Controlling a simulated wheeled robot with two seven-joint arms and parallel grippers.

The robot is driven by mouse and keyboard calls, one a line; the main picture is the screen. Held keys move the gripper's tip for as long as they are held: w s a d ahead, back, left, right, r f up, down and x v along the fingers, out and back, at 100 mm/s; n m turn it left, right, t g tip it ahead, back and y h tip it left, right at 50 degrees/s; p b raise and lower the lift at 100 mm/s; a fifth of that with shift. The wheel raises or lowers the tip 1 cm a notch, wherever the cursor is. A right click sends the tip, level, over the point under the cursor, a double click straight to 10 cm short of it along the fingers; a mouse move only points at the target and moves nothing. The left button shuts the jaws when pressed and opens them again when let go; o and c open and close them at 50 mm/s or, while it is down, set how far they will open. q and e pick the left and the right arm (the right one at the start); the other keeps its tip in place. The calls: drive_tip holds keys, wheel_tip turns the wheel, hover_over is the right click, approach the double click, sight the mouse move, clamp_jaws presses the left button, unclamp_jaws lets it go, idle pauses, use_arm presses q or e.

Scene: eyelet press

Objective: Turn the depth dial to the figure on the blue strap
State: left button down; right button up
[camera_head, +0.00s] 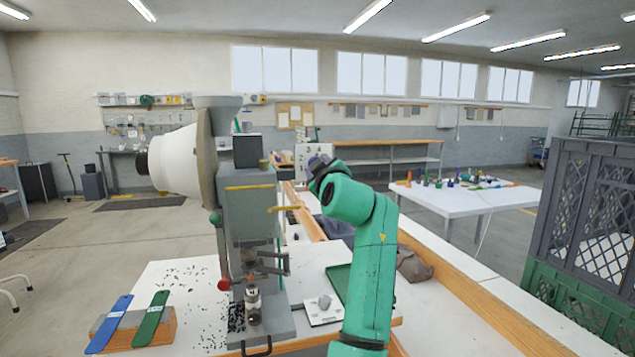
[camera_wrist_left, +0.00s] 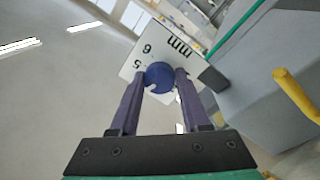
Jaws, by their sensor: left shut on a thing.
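A white scale plate (camera_wrist_left: 190,48) shows "mm", "6" and "5" in my left wrist view, tilted. The round blue dial (camera_wrist_left: 159,75) sits in front of it, with a pale notch on its lower left edge. The purple fingers of my left gripper (camera_wrist_left: 160,88) are shut on the dial's sides. In the head view my left gripper (camera_head: 319,167) is at the right of the press, and the dial is hidden there. The blue strap (camera_head: 110,324) lies at lower left; its small white label is unreadable. My right gripper is not in view.
The grey press (camera_head: 250,215) stands on the bench with a big white cone (camera_head: 175,162) at its left. A green strap (camera_head: 151,318) lies beside the blue one on a wooden block (camera_head: 161,334). A green tray (camera_head: 338,281) and grey crate (camera_head: 597,200) are at the right.

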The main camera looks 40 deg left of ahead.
use_arm(q)
drive_tip(key=shift+n+g+y+b, duration=0.4)
drive_tip(key=shift+n+b, duration=1.4)
drive_tip(key=shift+n, duration=2.4)
drive_tip(key=shift+c, duration=2)
unclamp_jaws()
